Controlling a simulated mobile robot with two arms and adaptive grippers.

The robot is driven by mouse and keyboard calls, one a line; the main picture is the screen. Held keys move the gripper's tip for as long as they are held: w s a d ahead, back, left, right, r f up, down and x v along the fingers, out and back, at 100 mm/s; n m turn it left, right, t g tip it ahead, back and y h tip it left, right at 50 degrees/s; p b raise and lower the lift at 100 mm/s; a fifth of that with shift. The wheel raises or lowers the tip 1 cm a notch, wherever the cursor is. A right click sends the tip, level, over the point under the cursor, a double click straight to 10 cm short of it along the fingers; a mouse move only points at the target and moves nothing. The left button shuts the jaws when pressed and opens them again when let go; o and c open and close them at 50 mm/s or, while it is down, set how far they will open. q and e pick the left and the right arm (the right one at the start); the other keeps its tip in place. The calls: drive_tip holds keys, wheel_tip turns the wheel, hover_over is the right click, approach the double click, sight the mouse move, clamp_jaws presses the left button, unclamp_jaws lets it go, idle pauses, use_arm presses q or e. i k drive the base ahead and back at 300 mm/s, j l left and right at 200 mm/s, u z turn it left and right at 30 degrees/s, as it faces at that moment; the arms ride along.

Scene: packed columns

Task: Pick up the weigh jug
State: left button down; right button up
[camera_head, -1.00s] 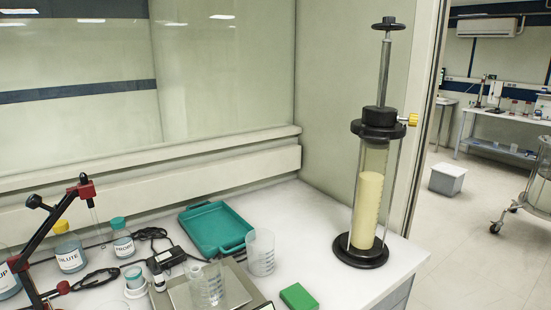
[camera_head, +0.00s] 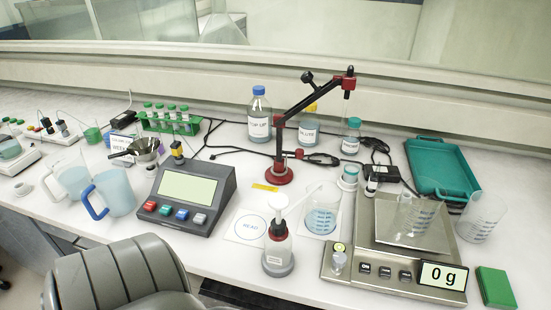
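A second clear graduated vessel (camera_head: 482,216) stands just right of the balance. Two larger jugs stand at the left: a pale one (camera_head: 72,180) and one with a blue handle (camera_head: 116,193). No readable label tells which is the weigh jug. Neither of my grippers is in view.
A beaker of blue liquid (camera_head: 322,217), a pump bottle (camera_head: 278,248) and a grey meter (camera_head: 188,195) stand left of the balance. A red jointed stand (camera_head: 279,172), bottles and cables are behind. A teal tray (camera_head: 440,168) and green block (camera_head: 495,287) are at right.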

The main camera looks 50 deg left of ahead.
sight(68, 166)
drive_tip(key=k, duration=1.05)
drive_tip(key=u, duration=0.4)
drive_tip(key=k+u, duration=0.1)
drive_tip(key=u, duration=0.35)
drive_tip(key=j+u, duration=0.1)
drive_tip(key=u, duration=0.3)
drive_tip(key=k+u, duration=0.1)
drive_tip(key=u, duration=0.3)
